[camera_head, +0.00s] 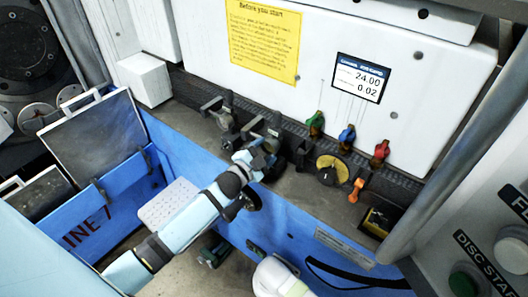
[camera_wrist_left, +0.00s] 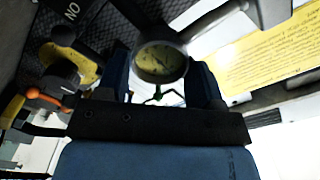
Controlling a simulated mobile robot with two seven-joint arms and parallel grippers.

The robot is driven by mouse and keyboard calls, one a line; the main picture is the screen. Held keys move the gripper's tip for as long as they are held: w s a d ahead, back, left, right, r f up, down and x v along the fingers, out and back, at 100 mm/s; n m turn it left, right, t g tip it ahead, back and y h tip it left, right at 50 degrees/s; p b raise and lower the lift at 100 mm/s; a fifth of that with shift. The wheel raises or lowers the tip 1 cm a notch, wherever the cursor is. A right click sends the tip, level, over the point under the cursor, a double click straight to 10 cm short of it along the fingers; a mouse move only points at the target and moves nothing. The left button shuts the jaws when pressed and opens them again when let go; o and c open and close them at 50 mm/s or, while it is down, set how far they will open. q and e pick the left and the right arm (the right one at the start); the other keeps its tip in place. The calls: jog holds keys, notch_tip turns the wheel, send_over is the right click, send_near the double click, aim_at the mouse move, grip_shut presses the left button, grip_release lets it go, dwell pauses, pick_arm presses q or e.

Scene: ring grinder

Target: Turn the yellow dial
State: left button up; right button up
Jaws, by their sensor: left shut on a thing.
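A yellow plate with a black knob (camera_wrist_left: 70,64) at the left of the left wrist view looks like the same dial. My left gripper (camera_head: 266,157) is left of that dial in the head view, apart from it, by the dark clamp-like fittings. In the left wrist view my left gripper (camera_wrist_left: 164,86) is shut on a round, dark-rimmed part with a yellowish face (camera_wrist_left: 160,62). The head view hides that part behind the gripper.
Green (camera_head: 316,122), blue (camera_head: 347,136) and red (camera_head: 381,151) valves stand behind the dial. An orange handle (camera_head: 356,189) is close on its right. Dark fittings (camera_head: 221,115) crowd the ledge at left. A grey post (camera_head: 455,150) stands at right.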

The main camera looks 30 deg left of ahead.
pick_arm(q)
jog(key=m, duration=0.5)
jog(key=shift+m+b, duration=0.3)
jog(key=shift+b, duration=0.1)
jog(key=shift+m, duration=1.8)
jog(key=o, duration=0.9)
jog(key=shift+o, duration=0.2)
jog(key=shift+s, duration=0.1)
